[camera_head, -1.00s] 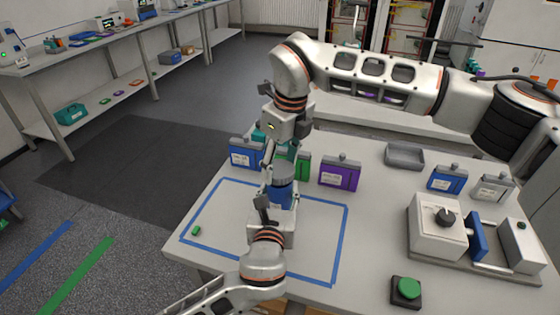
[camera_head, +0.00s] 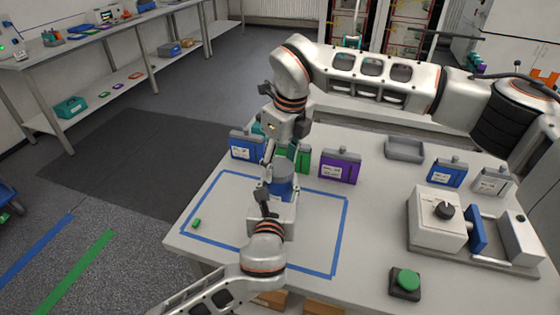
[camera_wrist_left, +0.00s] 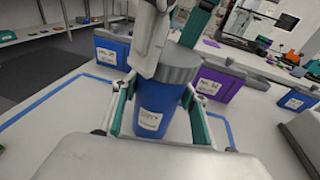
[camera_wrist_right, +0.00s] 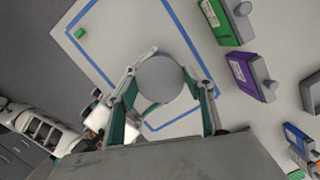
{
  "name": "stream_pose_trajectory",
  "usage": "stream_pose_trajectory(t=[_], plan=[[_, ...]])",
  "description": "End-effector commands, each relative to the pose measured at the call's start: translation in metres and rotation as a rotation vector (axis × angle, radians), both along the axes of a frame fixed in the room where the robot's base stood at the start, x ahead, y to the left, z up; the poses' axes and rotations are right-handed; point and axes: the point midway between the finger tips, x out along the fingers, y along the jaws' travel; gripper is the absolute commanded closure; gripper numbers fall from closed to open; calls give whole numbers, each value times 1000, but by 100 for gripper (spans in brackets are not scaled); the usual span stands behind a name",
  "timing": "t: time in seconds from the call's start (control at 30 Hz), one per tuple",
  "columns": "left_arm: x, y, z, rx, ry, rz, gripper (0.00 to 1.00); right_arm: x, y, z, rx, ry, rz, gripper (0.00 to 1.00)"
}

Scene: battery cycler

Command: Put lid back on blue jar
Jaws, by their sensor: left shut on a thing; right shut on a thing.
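The blue jar (camera_head: 281,188) stands upright over the blue-taped area of the table and shows a white label in the left wrist view (camera_wrist_left: 157,100). My left gripper (camera_wrist_left: 158,112) is shut around the jar's body from the near side. The grey lid (camera_wrist_left: 178,65) sits at the jar's mouth, with no clear gap visible between them. My right gripper (camera_wrist_right: 160,80) comes from above and is shut on the lid, which shows as a round grey disc in the right wrist view (camera_wrist_right: 160,77). Whether the lid is fully seated cannot be told.
Blue (camera_head: 246,145), green (camera_head: 303,157) and purple (camera_head: 339,167) cases stand behind the jar. A grey tray (camera_head: 405,149), a white device with a dark knob (camera_head: 438,220) and a green button (camera_head: 405,281) are to the right. A small green piece (camera_head: 196,223) lies near the tape's left corner.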

Motion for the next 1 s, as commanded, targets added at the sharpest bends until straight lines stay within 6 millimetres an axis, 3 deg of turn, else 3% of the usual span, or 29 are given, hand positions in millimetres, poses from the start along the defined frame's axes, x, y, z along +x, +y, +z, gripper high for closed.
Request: stream_pose_trajectory(t=[0.87, 0.9, 1.0], plan=[[0, 0, -1, 0, 1, 0, 95, 0, 0, -11, 0, 0, 2, 61], [0, 0, -1, 0, 1, 0, 100, 0, 0, -12, 0, 0, 2, 61], [0, 0, -1, 0, 1, 0, 100, 0, 0, -11, -1, -1, -19, 61]])
